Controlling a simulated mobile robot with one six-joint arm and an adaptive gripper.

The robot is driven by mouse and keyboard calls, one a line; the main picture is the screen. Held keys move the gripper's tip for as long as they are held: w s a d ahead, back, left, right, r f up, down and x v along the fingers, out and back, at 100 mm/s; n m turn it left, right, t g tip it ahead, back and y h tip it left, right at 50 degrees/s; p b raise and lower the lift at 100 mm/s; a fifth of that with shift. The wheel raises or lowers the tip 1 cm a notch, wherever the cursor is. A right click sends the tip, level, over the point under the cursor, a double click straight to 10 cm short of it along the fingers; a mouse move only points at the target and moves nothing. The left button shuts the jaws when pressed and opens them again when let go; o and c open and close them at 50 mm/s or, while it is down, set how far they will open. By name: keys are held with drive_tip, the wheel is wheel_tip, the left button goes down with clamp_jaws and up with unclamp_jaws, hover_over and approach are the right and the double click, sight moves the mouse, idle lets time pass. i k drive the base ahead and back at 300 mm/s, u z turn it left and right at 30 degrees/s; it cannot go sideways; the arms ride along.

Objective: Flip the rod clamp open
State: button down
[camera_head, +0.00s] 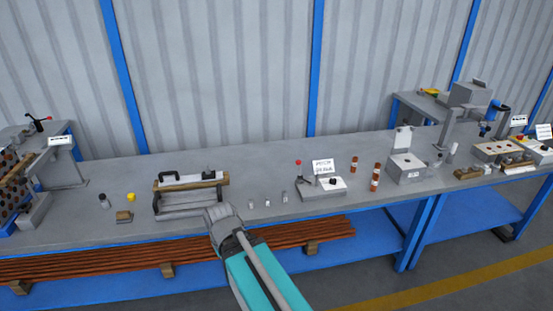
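A grey fixture frame (188,211) stands left of centre on the workbench. A brown-gold rod or bar (192,185) lies across its top. A black handle (168,174) sits at the bar's left end and a small dark block (208,174) at its right. These look like the rod clamp, but I cannot tell its parts apart or whether it is shut. My gripper (214,212) is at the fixture's lower right corner, close in the picture. Contact cannot be judged. Its fingers are too small to show whether they are open or shut.
A red-knobbed device (300,170) and a base with a white sign (323,188) stand to the right, past several small pale parts (268,203). Left are a yellow piece (131,197), a dark cylinder (104,201) and a brown block (124,217). Bench (240,170) behind the fixture is clear.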

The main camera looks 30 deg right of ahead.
sight(298, 161)
drive_tip(key=z, duration=0.2)
drive_tip(key=i, duration=1)
drive_tip(key=z, duration=0.5)
